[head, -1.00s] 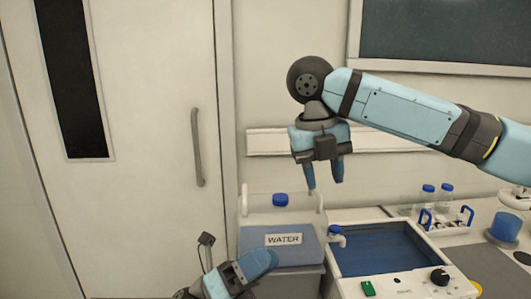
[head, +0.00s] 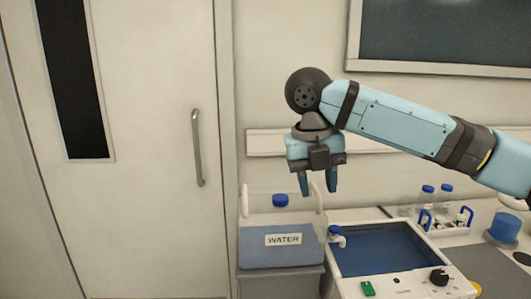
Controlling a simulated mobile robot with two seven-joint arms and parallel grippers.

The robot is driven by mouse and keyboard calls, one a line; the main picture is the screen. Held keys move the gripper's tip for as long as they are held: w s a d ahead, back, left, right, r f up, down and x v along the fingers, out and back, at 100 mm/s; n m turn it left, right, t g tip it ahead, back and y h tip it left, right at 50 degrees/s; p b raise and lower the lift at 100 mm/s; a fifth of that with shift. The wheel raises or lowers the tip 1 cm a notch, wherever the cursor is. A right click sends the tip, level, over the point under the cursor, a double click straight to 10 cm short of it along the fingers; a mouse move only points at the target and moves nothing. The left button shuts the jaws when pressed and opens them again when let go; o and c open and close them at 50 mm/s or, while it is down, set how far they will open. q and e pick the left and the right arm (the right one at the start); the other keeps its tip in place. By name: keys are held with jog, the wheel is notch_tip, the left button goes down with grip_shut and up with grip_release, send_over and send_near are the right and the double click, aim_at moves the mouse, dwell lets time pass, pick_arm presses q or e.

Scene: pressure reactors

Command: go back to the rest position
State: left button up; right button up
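My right gripper (head: 318,184) hangs from the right arm in the upper middle of the head view, pointing down. Its two blue fingers are apart with nothing between them. It is above the right part of the water container (head: 262,252) and the left edge of the water bath (head: 385,250), in front of the wall. My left gripper is not visible in the head view.
The water container has a blue cap and a tap (head: 336,237) beside the bath. A rack (head: 447,222) with blue handles, capped bottles (head: 427,196) and a blue cup (head: 505,228) stand at the right. A closed door (head: 150,200) fills the left.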

jog(key=s+a+f+m+y, duration=0.1)
jog(key=a+f+m+y, duration=0.35)
jog(key=f, duration=0.65)
jog(key=s+a+f+m+y, duration=0.1)
jog(key=a+f+m+y, duration=0.2)
jog(key=a+f, duration=0.5)
jog(key=s+d+f+m+t+y, duration=0.2)
jog(key=f+m, duration=0.4)
jog(key=f, duration=0.2)
jog(key=s+d+f+m+t+y, duration=0.1)
jog(key=s+f+m+t+y, duration=0.15)
jog(key=f+m, duration=0.4)
jog(key=s+d+f+m+t+h, duration=0.65)
jog(key=s+d+f+m, duration=0.85)
jog(key=s+d, duration=0.35)
pick_arm(q)
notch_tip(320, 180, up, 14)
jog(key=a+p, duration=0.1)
jog(key=p, duration=1.6)
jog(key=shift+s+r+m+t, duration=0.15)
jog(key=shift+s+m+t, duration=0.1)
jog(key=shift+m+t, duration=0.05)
pick_arm(e)
notch_tip(320, 180, up, 13)
jog(key=d+n, duration=0.1)
jog(key=shift+d+n, duration=0.25)
jog(key=shift+n, duration=0.05)
jog(key=shift+h, duration=0.25)
